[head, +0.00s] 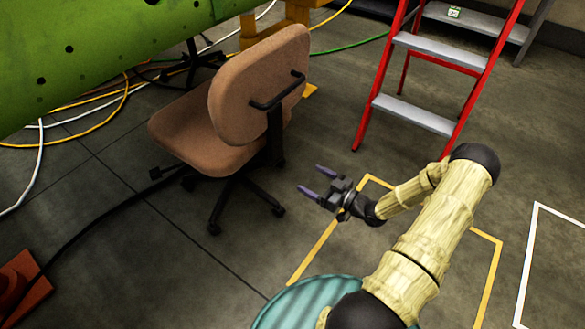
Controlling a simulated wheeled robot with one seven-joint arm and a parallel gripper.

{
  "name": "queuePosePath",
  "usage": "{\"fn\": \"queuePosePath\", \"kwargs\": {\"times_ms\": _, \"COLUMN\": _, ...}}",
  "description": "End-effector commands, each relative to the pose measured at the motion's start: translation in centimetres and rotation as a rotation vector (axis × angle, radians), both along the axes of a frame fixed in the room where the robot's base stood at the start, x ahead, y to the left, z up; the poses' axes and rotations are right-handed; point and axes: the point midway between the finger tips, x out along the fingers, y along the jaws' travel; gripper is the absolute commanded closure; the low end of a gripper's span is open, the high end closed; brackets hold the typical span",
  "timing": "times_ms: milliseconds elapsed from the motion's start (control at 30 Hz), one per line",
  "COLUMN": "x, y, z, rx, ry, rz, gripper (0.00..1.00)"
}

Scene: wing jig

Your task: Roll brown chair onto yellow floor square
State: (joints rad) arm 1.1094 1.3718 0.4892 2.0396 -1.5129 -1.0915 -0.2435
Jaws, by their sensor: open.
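The brown chair (187,126) stands upright on the grey floor left of centre, on a black base with casters. Its backrest (256,82) faces me and carries a black bar handle (279,92) on its rear. The yellow floor square (486,275) is an outline on the floor at the lower right, partly hidden by my arm and a teal round surface. The chair is outside it, to its upper left. My gripper (311,180) is open and empty, to the right of and below the chair's handle, with its fingers pointing left toward the chair, apart from it.
A red stepladder (412,115) stands at the upper right. A green perforated wing (90,60) hangs over the upper left. Yellow, white and black cables (105,205) cross the floor at left. An orange-red object (25,285) sits lower left. A white outline (530,255) lies at right.

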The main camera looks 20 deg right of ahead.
Motion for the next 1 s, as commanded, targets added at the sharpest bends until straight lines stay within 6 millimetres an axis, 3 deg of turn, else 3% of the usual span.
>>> {"fn": "queuePosePath", "kwargs": {"times_ms": 1000, "x": 12.5, "y": 9.2, "z": -0.3, "rx": -0.001, "ry": -0.002, "rz": 0.002, "gripper": 0.2}}
